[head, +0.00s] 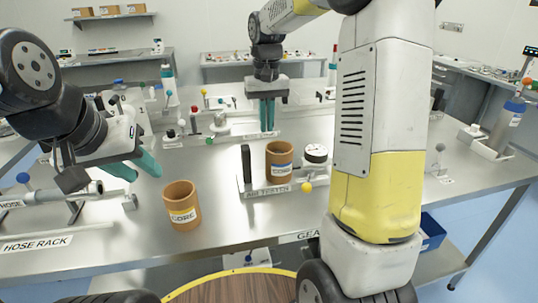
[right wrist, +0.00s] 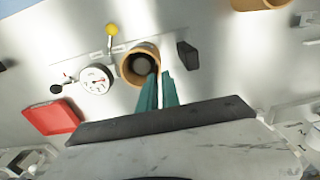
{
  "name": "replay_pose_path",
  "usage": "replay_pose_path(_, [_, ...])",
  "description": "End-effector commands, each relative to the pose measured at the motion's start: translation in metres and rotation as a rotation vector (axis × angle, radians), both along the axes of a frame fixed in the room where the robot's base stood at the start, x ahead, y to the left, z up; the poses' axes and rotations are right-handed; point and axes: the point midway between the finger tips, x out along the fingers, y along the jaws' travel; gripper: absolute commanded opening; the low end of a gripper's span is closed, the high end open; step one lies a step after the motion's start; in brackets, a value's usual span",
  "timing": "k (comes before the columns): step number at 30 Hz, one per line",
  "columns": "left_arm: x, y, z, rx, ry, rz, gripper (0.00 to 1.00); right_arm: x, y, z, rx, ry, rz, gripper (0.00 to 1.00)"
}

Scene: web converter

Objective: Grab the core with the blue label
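A brown core (head: 279,165) with a blue and white label stands upright on the air tester (head: 265,187) mid-table. It shows from above in the right wrist view (right wrist: 128,68). A second brown core (head: 182,208), with a white label, stands on the table to its left. My right gripper (head: 267,130) is behind and above the blue-label core, pointing down, its fingers slightly apart and empty. In the right wrist view its fingertips (right wrist: 160,76) appear near the core's rim; contact cannot be told. My left gripper (head: 142,173) is open and empty, above the table behind the white-label core.
A round gauge (head: 316,153) and a yellow knob (head: 306,187) are right of the blue-label core; a black block (head: 246,163) is left of it. The hose rack (head: 45,243) is at far left. My right arm covers the table's right part.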

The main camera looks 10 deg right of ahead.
Motion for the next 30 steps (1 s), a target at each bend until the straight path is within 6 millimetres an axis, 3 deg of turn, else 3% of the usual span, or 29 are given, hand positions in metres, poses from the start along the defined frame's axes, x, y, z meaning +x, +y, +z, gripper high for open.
replay_pose_path(5, [0.0, 0.0, 0.0, 0.0, 0.0, 0.0, 0.36, 0.01, 0.001, -0.016, -0.008, 0.025, -0.003, 0.07])
replay_pose_path(21, [0.0, 0.0, 0.0, 0.0, 0.0, 0.0, 0.36, 0.003, -0.001, -0.083, -0.007, 0.026, -0.003, 0.07])
replay_pose_path(30, [0.0, 0.0, 0.0, 0.0, 0.0, 0.0, 0.36, 0.003, -0.001, -0.087, -0.007, 0.022, -0.003, 0.05])
